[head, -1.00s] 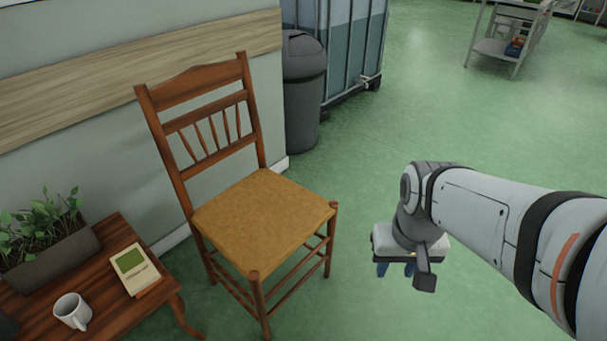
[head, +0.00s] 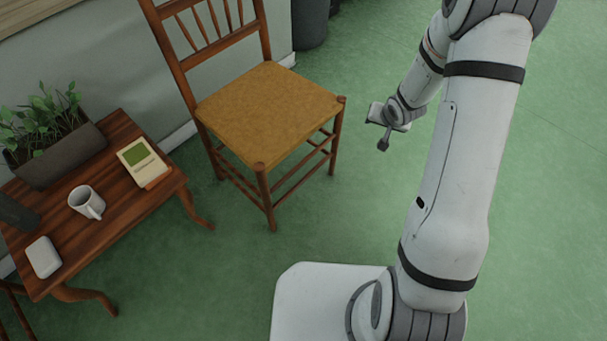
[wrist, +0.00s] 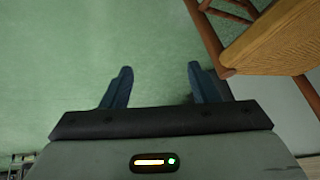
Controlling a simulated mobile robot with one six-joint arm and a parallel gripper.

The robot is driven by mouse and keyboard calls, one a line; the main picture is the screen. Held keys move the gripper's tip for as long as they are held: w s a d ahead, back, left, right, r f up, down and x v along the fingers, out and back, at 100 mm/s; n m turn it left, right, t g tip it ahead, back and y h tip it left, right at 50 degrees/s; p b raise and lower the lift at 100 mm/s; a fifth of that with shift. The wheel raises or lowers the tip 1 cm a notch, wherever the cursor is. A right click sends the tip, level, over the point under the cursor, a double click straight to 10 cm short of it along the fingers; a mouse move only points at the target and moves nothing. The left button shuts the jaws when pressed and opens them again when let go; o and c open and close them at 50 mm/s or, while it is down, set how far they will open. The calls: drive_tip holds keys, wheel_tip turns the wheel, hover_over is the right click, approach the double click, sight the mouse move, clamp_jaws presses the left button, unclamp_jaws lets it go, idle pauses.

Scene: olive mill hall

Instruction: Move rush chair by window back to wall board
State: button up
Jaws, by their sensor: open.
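The wooden chair (head: 268,110) with a tan woven seat stands upright on the green floor, its slatted back toward the wall. Its seat and part of its frame also show at the upper right of the wrist view (wrist: 275,45). The pale wooden wall board (head: 28,14) runs along the wall at the top left, mostly out of frame. My gripper (head: 382,116) is to the right of the chair, apart from it. In the wrist view my gripper (wrist: 159,70) is open, with only floor between its two blue fingers. No window shows.
A small wooden table (head: 110,215) stands left of the chair, with a planter (head: 60,158), a white mug (head: 86,201), a book (head: 142,162) and a white box (head: 43,257). A grey bin (head: 310,25) stands behind the chair. The floor at the right is clear.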

wheel_tip(320, 180, down, 9)
drive_tip(key=w+a+y, duration=0.2)
drive_tip(key=a, duration=0.1)
drive_tip(key=m+y+b, duration=0.2)
drive_tip(key=m+y, duration=0.2)
drive_tip(key=y, duration=0.4)
approach(304, 179)
drive_tip(key=b+x, duration=0.3)
drive_tip(key=x, duration=0.2)
drive_tip(key=f+b+x, duration=0.1)
drive_tip(key=b+x, duration=0.2)
drive_tip(key=x, duration=0.2)
drive_tip(key=shift+s+d+b, duration=0.1)
drive_tip(key=shift+d+b, duration=0.15)
drive_tip(key=shift+b, duration=0.15)
drive_tip(key=shift+w+a, duration=0.2)
drive_tip(key=shift+a, duration=0.15)
drive_tip(key=shift+d, duration=0.1)
clamp_jaws()
